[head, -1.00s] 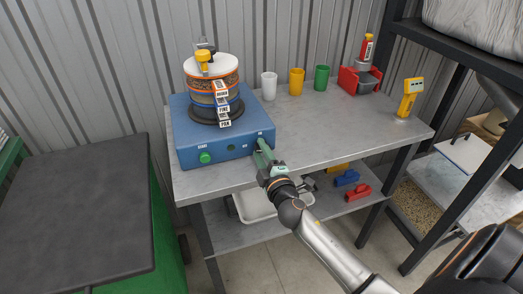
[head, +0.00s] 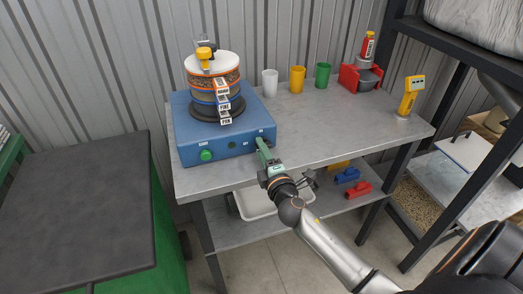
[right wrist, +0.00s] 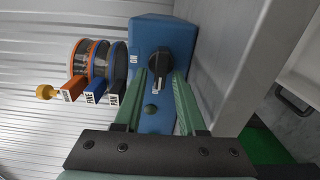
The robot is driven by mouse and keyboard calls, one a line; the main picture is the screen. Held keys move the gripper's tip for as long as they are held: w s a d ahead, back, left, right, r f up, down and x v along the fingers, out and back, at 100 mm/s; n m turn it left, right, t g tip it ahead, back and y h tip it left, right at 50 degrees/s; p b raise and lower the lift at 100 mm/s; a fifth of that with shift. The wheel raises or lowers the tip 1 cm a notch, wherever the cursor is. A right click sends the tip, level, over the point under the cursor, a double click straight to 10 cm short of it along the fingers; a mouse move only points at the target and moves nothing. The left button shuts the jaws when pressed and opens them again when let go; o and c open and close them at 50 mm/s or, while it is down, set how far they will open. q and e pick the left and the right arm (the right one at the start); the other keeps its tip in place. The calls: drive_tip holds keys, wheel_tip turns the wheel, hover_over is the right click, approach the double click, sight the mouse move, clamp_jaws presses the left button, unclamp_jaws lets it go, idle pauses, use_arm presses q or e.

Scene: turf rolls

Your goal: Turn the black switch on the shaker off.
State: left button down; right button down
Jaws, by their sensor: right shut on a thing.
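The blue shaker (head: 183,125) stands on the metal table, with a stack of round sieves (head: 213,85) on top. A green button (head: 206,155) is on its front left. The black switch (right wrist: 158,68) shows in the right wrist view as a round knob with a white mark, on the shaker's front panel. My right gripper (head: 261,146) reaches the front panel's right end; its green fingers lie on both sides of the switch and are shut on it. In the head view the fingers mostly hide the switch. My left gripper is not in view.
White (head: 270,83), yellow (head: 297,79) and green (head: 322,75) cups stand behind, with a red bin (head: 359,79) and a yellow device (head: 410,96) further right. A white tray (head: 254,204) is on the lower shelf. The dark tabletop (head: 75,215) at left is clear.

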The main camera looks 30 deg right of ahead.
drive_tip(key=shift+f, duration=0.1)
drive_tip(key=c, duration=0.8)
unclamp_jaws()
drive_tip(key=shift+c, duration=0.2)
use_arm(q)
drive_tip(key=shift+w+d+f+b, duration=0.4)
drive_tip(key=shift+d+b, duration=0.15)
drive_tip(key=shift+b, duration=0.35)
use_arm(e)
drive_tip(key=v, duration=1.2)
drive_tip(key=shift+s, duration=0.3)
drive_tip(key=shift+a, duration=0.1)
